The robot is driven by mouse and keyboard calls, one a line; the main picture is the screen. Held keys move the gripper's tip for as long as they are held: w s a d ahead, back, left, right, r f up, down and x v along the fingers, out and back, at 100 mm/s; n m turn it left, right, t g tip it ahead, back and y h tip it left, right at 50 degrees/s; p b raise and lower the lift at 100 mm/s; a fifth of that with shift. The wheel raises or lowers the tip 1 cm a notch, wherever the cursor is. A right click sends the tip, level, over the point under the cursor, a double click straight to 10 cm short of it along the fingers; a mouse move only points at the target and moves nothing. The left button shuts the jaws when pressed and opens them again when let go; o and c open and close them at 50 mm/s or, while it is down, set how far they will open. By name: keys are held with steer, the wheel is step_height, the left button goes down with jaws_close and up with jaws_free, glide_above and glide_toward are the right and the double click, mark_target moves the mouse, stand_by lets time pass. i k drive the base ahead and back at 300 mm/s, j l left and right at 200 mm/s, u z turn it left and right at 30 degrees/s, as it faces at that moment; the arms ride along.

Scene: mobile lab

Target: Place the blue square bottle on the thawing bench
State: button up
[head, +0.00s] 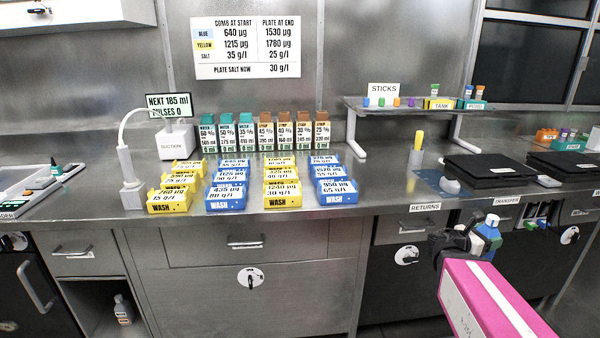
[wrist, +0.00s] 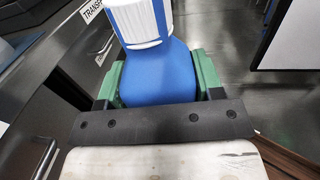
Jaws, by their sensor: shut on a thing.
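The blue square bottle (wrist: 160,72) with a white ribbed cap fills the upper middle of the wrist view. My gripper (wrist: 155,88) is shut on it, with a green finger on each side of its body. In the head view the bottle (head: 488,229) shows at the right, held in front of the counter's drawers, and my gripper (head: 468,240) partly hides it. No label reading thawing bench is visible in either view.
A steel counter (head: 300,222) runs across, holding yellow and blue wash boxes (head: 226,197), reagent cartons (head: 265,135) and a sticks shelf (head: 415,108). Black flat units (head: 490,168) stand at the right. Drawer handles (head: 411,228) face the floor space.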

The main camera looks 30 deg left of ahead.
mark_target(98, 198)
steer(key=j+u, duration=0.15)
steer(key=u, duration=0.25)
steer(key=j+u, duration=0.15)
steer(key=u, duration=0.3)
steer(key=j+u, duration=0.15)
steer(key=u, duration=0.25)
steer(key=j+u, duration=0.15)
steer(key=u, duration=0.3)
steer(key=i+j+u, duration=0.15)
steer(key=j+u, duration=0.2)
steer(key=i+j+u, duration=0.2)
steer(key=u, duration=0.15)
steer(key=i+j+u, duration=0.2)
steer(key=u, duration=0.15)
